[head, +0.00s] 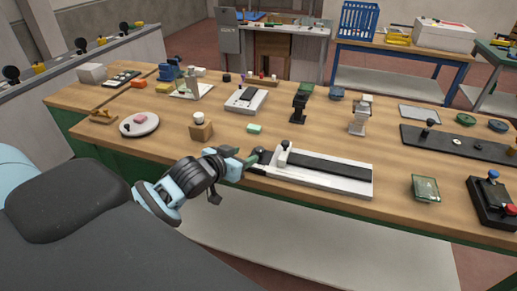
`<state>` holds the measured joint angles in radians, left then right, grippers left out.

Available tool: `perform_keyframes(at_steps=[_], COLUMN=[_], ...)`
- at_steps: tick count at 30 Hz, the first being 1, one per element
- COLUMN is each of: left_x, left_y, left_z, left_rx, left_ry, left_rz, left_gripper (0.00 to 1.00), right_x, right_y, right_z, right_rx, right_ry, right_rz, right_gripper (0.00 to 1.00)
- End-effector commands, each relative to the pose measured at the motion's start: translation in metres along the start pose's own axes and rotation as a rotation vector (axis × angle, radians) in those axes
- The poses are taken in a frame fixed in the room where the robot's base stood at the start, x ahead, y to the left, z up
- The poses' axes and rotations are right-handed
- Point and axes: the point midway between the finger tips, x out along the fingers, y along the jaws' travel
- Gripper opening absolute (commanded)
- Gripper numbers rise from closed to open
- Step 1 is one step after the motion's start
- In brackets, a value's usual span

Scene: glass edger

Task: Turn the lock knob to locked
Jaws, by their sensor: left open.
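The glass edger (345,184) lies along the front edge of the wooden workbench, a long white base with a dark strip on top. A small black knob (284,144) stands upright on a white post at its left end. I cannot tell for sure that this is the lock knob, nor read its setting. My left gripper (254,158) reaches in from the left, low at the edger's left end, just left of the knob. Its jaws are open, with dark parts of the edger's end close by; whether they touch is unclear. My right gripper is out of view.
A wooden block with a white knob (200,124) and a green piece (254,128) lie behind the gripper. A black stand (299,107) is behind the edger.

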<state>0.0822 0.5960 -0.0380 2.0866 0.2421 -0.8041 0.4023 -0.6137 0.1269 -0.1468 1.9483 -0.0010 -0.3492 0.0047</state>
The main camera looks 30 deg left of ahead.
Motion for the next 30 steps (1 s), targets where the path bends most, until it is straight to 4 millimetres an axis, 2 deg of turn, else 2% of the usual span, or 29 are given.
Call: perform_keyframes(at_steps=[7, 15, 21, 30], left_x=[0.010, 0.047, 0.068, 0.079], left_y=[0.000, 0.000, 0.000, 0.001], left_z=[0.001, 0.001, 0.001, 0.002], left_rx=[-0.001, -0.001, -0.001, 0.000], left_ry=[-0.002, -0.002, 0.000, -0.002], left_rz=[0.000, 0.000, 0.000, 0.001], left_gripper=[0.50, 0.50, 0.50, 0.50], right_x=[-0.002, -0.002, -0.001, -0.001], right_y=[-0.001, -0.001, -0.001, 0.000], right_z=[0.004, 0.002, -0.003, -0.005], right_rx=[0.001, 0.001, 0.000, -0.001], right_ry=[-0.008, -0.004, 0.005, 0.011], right_rz=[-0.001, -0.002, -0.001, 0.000], right_gripper=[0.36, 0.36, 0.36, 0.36])
